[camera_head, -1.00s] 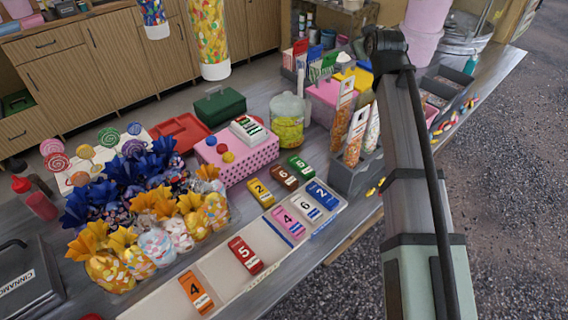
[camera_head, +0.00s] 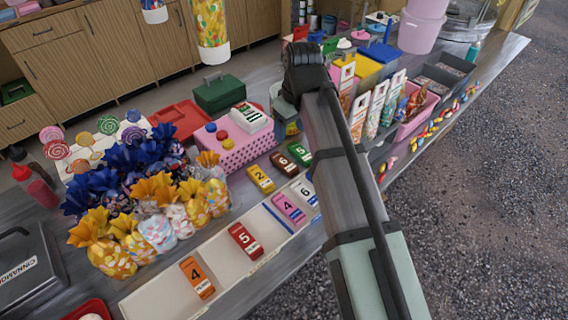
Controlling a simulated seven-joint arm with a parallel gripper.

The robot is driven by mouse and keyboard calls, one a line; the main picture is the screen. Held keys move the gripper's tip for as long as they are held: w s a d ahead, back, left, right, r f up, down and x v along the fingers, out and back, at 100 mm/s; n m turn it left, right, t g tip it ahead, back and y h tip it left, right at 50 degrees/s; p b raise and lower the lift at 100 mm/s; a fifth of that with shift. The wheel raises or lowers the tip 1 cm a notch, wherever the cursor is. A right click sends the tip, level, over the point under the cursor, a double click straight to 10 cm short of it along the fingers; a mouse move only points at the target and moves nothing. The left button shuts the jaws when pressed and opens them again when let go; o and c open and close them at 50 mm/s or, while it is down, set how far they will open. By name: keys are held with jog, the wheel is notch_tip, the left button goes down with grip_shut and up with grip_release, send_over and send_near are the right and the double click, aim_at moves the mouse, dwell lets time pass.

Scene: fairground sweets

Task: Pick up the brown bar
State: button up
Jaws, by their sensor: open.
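The brown bar (camera_head: 284,163), marked with a 6, lies flat on the grey counter between a yellow bar (camera_head: 261,179) marked 2 and a green bar (camera_head: 299,153) marked 5. Its top is in clear view and nothing touches it that I can see. My arm crosses the right of the picture and ends in a dark joint above the counter, a little right of and beyond the brown bar. My gripper does not show; the arm hides whatever lies past that joint.
A white tray (camera_head: 228,268) in front holds orange, red, pink and white bars. A pink box (camera_head: 235,150) stands behind the brown bar. Wrapped sweets (camera_head: 150,205) crowd the left. Bins of packets (camera_head: 419,117) stand right of my arm.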

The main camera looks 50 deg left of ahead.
aim_at(284, 161)
jog(key=shift+s+a+f, duration=0.1)
jog(key=shift+a+f, duration=0.25)
jog(key=shift+f, duration=1.9)
jog(key=shift+w+a+f, duration=0.1)
jog(key=shift+a+f, duration=0.25)
jog(key=shift+f, duration=1.85)
jog(key=shift+s+a+f, duration=0.1)
jog(key=shift+a+f, duration=0.25)
jog(key=shift+f, duration=1.9)
jog(key=c, duration=1.2)
